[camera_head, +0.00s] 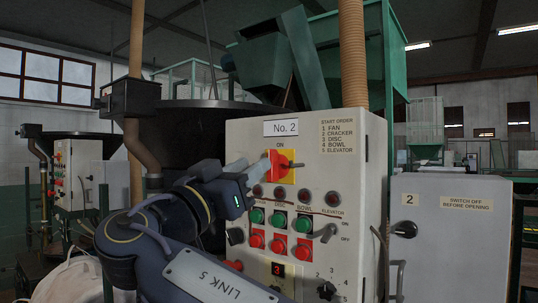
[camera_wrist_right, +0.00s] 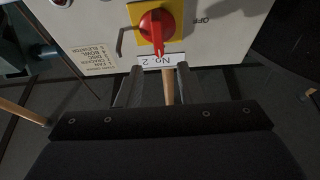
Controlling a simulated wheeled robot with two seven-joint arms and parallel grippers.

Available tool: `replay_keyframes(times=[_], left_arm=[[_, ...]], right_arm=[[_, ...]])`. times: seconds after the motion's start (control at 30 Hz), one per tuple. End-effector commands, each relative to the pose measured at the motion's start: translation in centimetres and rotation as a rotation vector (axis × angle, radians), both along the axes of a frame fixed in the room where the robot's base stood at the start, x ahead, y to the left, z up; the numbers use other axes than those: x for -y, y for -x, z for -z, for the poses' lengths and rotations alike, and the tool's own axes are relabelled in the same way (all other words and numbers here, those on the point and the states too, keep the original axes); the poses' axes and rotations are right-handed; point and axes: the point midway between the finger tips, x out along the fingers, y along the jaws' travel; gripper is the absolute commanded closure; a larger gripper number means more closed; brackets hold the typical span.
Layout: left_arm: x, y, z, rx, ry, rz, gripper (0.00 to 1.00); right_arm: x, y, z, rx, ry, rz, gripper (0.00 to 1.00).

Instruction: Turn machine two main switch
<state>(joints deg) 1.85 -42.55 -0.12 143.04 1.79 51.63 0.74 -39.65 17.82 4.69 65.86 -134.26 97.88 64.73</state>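The main switch (camera_head: 274,163) of machine two is a red rotary handle on a yellow plate, high on the grey panel, below the "No. 2" label. In the right wrist view the picture is upside down. There the red handle (camera_wrist_right: 157,27) points towards the "No. 2" label, the side marked ON in the head view. "OFF" shows to its right in the wrist view. My right gripper (camera_head: 255,164) is just left of the switch in the head view. In the wrist view its fingers (camera_wrist_right: 159,72) are apart with nothing between them, short of the handle. My left gripper is out of view.
The grey control panel (camera_head: 340,200) carries red lamps, green and red buttons (camera_head: 278,217), levers and a black knob (camera_head: 327,290) below the switch. A dark bracket sticks out beside the switch. A grey cabinet (camera_head: 455,230) marked "2" stands at the right, with its own black handle.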

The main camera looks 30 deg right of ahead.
Motion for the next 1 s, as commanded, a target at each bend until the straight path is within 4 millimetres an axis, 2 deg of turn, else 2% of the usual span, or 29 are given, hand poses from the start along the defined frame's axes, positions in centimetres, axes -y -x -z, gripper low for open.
replay_keyframes(times=[0.1, 0.3, 0.47, 0.7, 0.93, 1.0], left_arm=[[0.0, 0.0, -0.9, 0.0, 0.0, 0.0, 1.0], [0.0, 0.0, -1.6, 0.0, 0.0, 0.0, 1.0], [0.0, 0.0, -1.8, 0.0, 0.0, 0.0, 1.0], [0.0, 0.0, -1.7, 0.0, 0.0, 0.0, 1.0], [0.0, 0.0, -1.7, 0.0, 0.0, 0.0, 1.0], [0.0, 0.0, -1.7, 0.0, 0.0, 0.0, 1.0]], right_arm=[[2.0, -0.7, -1.1, 0.0, -0.002, 0.006, 0.66], [4.2, -1.7, -2.0, -0.003, -0.001, 0.004, 0.66], [5.0, -2.0, -2.2, -0.003, -0.001, 0.002, 0.66], [5.0, -2.0, -2.2, -0.003, -0.001, 0.001, 0.66], [5.0, -2.0, -2.2, -0.003, -0.001, 0.001, 0.96], [5.0, -2.0, -2.1, -0.005, -0.001, 0.002, 1.0]])
